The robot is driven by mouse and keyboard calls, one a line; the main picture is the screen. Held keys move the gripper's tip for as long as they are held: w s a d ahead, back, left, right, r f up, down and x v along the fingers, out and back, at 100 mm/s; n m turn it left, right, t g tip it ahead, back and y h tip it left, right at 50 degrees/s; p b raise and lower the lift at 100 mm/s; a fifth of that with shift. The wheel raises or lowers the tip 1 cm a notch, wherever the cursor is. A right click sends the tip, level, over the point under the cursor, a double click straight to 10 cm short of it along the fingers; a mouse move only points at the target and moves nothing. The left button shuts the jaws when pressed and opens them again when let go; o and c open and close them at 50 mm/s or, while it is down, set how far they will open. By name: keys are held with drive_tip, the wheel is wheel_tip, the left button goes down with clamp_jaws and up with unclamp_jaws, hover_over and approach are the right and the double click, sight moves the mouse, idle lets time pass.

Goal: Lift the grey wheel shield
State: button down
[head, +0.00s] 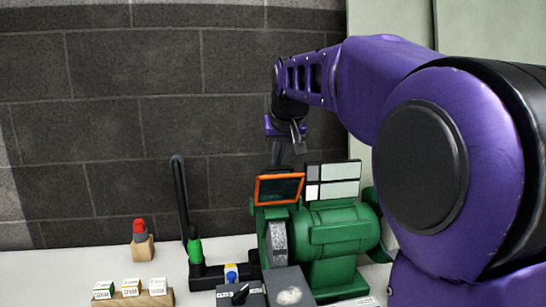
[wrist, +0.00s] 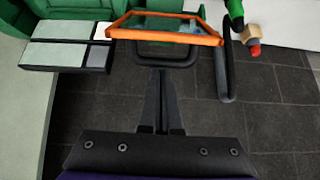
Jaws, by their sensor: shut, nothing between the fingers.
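A green bench grinder (head: 335,232) stands on the white bench, with a rough grey wheel (head: 279,246) at its left end. Above that wheel is an orange-framed shield (head: 279,188), also in the wrist view (wrist: 165,34). To its right is a grey shield-like panel with pale panes (head: 333,180), at upper left in the wrist view (wrist: 68,54). A dark loop handle (wrist: 167,62) shows under the orange frame. My gripper (wrist: 162,76) is shut and empty, its tips close to that loop; I cannot tell whether they touch. It hangs above the orange shield in the head view (head: 276,158).
A tall black bar (head: 180,195) and a green-tipped post (head: 195,248) stand left of the grinder. A red-topped wooden block (head: 142,242) and small labelled blocks (head: 130,290) are farther left. A dark box with a knob (head: 240,295) sits in front. A brick wall is behind.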

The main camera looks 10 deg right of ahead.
drive_tip(key=shift+s+f+b, duration=0.25)
drive_tip(key=shift+s+b, duration=0.1)
drive_tip(key=shift+s, duration=0.65)
